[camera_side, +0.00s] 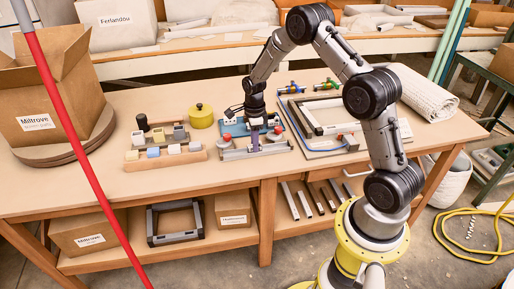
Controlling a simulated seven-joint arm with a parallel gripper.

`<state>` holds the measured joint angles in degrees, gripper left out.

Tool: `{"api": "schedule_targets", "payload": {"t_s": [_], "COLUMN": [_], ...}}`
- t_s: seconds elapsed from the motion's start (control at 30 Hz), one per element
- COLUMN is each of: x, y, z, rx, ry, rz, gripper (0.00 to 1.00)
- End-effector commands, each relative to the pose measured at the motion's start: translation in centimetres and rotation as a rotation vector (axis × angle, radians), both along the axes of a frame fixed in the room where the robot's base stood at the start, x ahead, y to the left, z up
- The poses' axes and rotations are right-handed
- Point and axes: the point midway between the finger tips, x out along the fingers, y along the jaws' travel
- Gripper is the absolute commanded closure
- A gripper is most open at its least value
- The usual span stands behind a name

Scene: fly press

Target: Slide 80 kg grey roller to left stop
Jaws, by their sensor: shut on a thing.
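My gripper (256,128) points down over a small grey slide fixture (232,155) on the bench. It is shut on a small part there, apparently the grey roller, which the fingers mostly hide. A red ball stands at the left end of the fixture (227,137) and another red ball at the right (278,130). The gripper is between them. The left stop is too small to make out clearly, and I cannot tell the gap between it and the roller.
Left of the fixture are a wooden tray of small blocks (135,167), a black knob (142,122) and a yellow pot (202,115). A grey frame (318,116) lies to the right. A red pole (75,160) crosses the left foreground. The bench's front strip is clear.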

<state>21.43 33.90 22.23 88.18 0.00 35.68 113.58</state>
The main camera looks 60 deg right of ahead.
Motion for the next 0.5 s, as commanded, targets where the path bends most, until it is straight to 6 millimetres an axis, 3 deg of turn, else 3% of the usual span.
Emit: {"api": "schedule_targets", "payload": {"t_s": [0.5], "x": [1.2], "y": [1.4], "z": [0.0], "rx": [0.000], "ry": [0.000], "rz": [0.001], "gripper": [1.00]}}
